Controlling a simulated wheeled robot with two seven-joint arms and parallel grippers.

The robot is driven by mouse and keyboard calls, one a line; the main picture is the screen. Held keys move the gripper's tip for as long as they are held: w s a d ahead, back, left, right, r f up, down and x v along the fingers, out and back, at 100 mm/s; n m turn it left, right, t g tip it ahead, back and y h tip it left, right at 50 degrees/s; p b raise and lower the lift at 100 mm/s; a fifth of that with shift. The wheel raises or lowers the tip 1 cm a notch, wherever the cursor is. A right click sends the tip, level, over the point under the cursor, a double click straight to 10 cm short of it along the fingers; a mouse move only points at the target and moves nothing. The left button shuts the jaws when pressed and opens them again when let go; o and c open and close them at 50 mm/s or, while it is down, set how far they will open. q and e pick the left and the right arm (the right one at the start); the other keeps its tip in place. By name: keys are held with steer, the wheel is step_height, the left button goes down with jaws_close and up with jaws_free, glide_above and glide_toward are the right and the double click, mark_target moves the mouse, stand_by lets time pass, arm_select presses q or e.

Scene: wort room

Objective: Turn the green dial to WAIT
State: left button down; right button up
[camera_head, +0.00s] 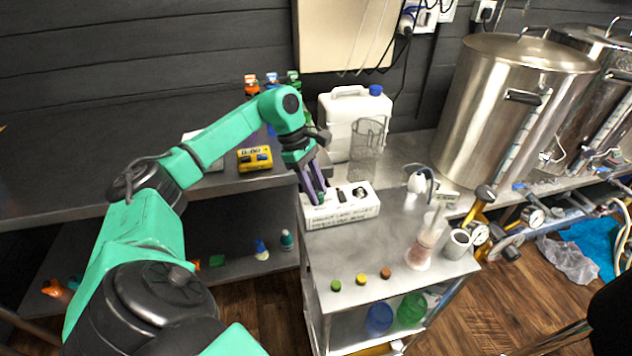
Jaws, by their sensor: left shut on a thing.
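A white control box (352,211) sits on the steel table, with lines of dark lettering on its front that are too small to read. My left gripper (318,199) reaches down from above onto the left end of the box's top. Its purple fingers are shut on a small green dial (321,198), which they mostly hide. Which mark the dial points to cannot be made out. A small dark control (341,196) and a round dark knob (359,192) sit to the right on the same box. My right gripper is not in view.
Several small coloured caps (361,279) lie in front. A yellow meter (255,158) lies left.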

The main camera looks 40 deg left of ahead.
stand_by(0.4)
arm_select(q)
steer(key=c, duration=0.5)
jaws_free()
steer(key=shift+c, duration=0.2)
steer(key=p+v, duration=0.1)
steer(key=v, duration=1.3)
steer(key=shift+r+p, duration=0.25)
steer(key=shift+p, duration=0.1)
steer(key=shift+a+r, duration=0.1)
steer(key=shift+a, duration=0.05)
